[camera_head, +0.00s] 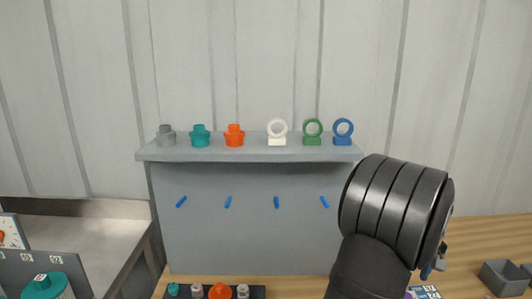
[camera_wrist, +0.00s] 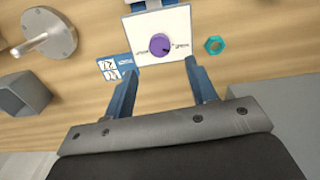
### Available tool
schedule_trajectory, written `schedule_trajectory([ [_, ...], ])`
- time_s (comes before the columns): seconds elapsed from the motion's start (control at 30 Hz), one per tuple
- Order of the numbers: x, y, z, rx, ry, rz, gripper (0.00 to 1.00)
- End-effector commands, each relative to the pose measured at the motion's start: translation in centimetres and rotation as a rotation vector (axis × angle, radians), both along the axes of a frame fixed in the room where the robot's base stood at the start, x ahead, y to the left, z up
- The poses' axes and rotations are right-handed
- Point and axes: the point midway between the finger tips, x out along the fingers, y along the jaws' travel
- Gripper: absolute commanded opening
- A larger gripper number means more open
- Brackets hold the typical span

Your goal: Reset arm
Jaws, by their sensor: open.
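My gripper (camera_wrist: 160,68) shows in the wrist view with its two blue fingers apart and nothing between them. It points at a wooden table, near the lower edge of a white panel with a purple knob (camera_wrist: 160,44). The knob lies beyond the fingertips, and I cannot tell the height of the fingers above the table. In the head view my dark arm rises at the right and hides most of the gripper.
A teal nut (camera_wrist: 214,45), a blue-and-white card (camera_wrist: 115,67), a metal disc with a rod (camera_wrist: 45,42) and a grey box (camera_wrist: 25,93) lie around the panel. A grey shelf (camera_head: 250,153) holds several coloured parts. Bare wood (camera_head: 480,240) shows at right.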

Motion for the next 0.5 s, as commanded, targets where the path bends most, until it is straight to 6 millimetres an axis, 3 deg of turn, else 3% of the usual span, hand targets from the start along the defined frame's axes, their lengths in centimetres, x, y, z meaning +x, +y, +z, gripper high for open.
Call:
schedule_trajectory([
  [0.2, -0.1, 0.1, -4.2, 0.003, 0.002, 0.0, 0.52],
  [0.5, 0.0, 0.0, -6.9, 0.0, 0.0, 0.0, 0.52],
])
